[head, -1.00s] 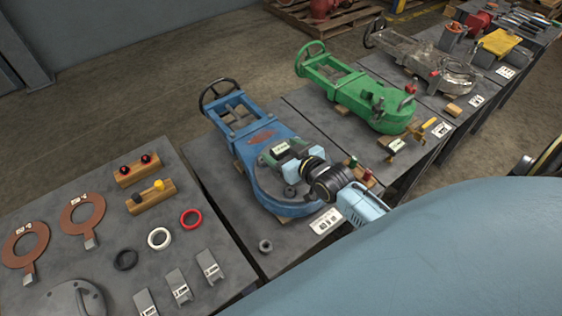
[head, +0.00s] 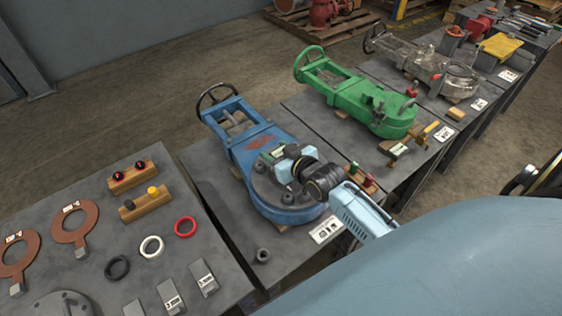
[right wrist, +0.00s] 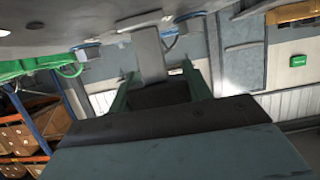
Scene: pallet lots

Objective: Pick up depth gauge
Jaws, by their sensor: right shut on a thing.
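My right gripper (head: 276,164) is over the round body of the blue valve (head: 243,148) in the head view. It is shut on what seems to be the depth gauge, a small dark piece with a pale label (head: 277,152), mostly hidden by the jaws. In the right wrist view a grey upright bar (right wrist: 150,52) shows between the dark green fingers (right wrist: 158,95). I cannot tell whether the piece still touches the valve. My left gripper is not in view.
A green valve (head: 350,92) lies on the table beyond. The near table has brown ring plates (head: 75,225), red, white and black rings, wooden blocks with knobs (head: 145,204) and grey labelled blocks (head: 203,278). A small nut (head: 263,255) lies by the blue valve.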

